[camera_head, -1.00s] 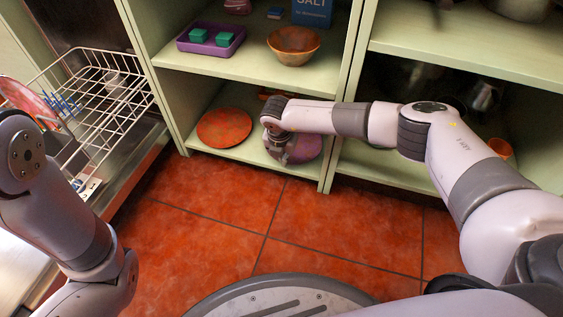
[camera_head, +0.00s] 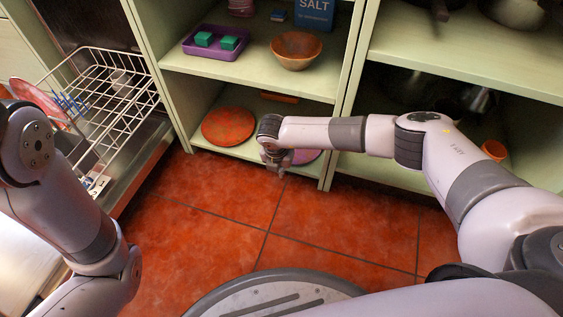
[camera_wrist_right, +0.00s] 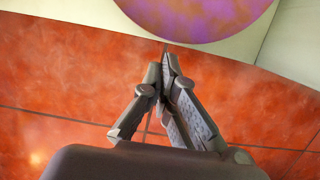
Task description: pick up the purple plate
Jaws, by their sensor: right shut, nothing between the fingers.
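The purple plate (camera_wrist_right: 195,14) lies on the bottom shelf, purple with orange blotches, in the top of the right wrist view. In the head view only a sliver of the plate (camera_head: 306,156) shows past my right wrist. My right gripper (camera_head: 280,168) is at the front of the bottom shelf. In the right wrist view its fingers (camera_wrist_right: 168,58) are closed together and empty, with the tips just short of the plate's near rim. My left arm comes in at the left of the head view, holding its gripper out of sight.
An orange-red plate (camera_head: 228,127) lies left of the purple one. The shelf above holds a purple tray (camera_head: 213,50) with green blocks and a wooden bowl (camera_head: 297,50). A wire dish rack (camera_head: 100,95) stands left. The tiled floor (camera_head: 215,200) is clear.

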